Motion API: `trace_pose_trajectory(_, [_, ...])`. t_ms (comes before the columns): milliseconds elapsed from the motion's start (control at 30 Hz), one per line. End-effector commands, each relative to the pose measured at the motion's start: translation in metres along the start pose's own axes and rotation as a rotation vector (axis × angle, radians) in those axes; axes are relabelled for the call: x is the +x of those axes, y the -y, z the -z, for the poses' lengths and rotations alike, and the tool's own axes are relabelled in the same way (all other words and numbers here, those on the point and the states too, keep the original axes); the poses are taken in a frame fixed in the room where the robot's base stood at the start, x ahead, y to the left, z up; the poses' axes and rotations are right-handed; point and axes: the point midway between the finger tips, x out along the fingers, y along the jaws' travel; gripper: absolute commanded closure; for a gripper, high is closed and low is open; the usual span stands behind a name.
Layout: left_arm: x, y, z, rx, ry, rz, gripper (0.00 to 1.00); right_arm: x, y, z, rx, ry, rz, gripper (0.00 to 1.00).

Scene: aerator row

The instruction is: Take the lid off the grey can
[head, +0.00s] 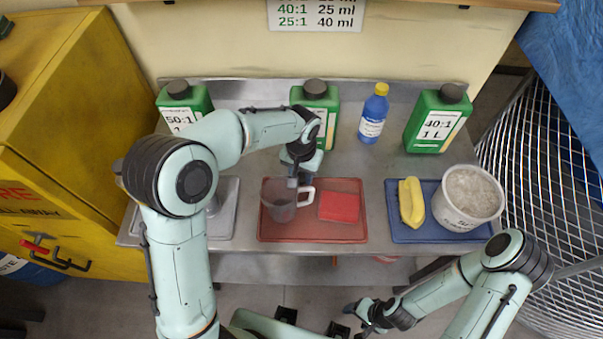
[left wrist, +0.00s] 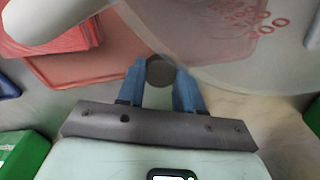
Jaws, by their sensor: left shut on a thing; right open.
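My left gripper (head: 293,182) is at the back rim of a clear measuring jug (head: 281,205) with a white handle, on the red tray. In the left wrist view its blue fingers (left wrist: 159,78) are shut on a small round dark grey piece (left wrist: 160,69); I cannot tell what it belongs to. The jug wall with red markings (left wrist: 245,22) is right beside it. A dark grey rounded thing (head: 213,205) shows partly behind my left arm on the grey tray; I cannot tell whether it is the grey can. My right gripper (head: 357,318) is open and empty in front of the bench.
A blue tray (head: 400,232) holds a yellow sponge (head: 411,201) and a white tub (head: 467,198). Green bottles (head: 437,119) and a blue bottle (head: 373,115) stand along the back. The grey tray (head: 222,230) is at the left.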

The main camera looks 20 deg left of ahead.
Motion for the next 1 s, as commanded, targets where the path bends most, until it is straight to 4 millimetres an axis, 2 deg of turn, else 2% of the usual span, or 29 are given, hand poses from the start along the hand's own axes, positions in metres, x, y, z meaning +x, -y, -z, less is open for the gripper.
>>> trace_pose_trajectory(33, [0.013, -0.001, -0.007, 0.000, 0.026, 0.000, 1.00, 0.002, -0.001, -0.001, 0.001, 0.001, -0.001, 0.33])
trace_pose_trajectory(67, [0.013, -0.001, -0.007, -0.001, 0.026, 0.000, 1.00, 0.002, -0.001, -0.001, 0.001, 0.001, 0.000, 0.33])
trace_pose_trajectory(100, [0.013, -0.001, -0.007, -0.001, 0.027, 0.000, 0.52, 0.002, -0.001, -0.001, 0.001, 0.001, 0.000, 0.33])
trace_pose_trajectory(133, [0.013, 0.000, -0.007, -0.002, 0.027, 0.000, 0.42, 0.002, -0.001, -0.001, 0.000, 0.001, 0.000, 0.33])
trace_pose_trajectory(167, [0.014, 0.000, -0.007, -0.003, 0.028, 0.000, 0.39, 0.002, -0.001, -0.001, 0.000, 0.001, 0.000, 0.33])
trace_pose_trajectory(733, [0.011, 0.004, -0.007, -0.002, 0.028, 0.007, 0.39, 0.000, 0.000, 0.000, 0.000, 0.000, 0.000, 0.33])
trace_pose_trajectory(867, [-0.007, 0.004, -0.006, -0.003, 0.026, 0.007, 0.39, -0.008, 0.004, 0.004, -0.002, -0.006, 0.002, 0.33])
trace_pose_trajectory(1000, [-0.039, 0.002, -0.004, -0.003, 0.019, 0.003, 0.39, -0.011, 0.006, 0.006, -0.003, -0.008, 0.003, 0.33])
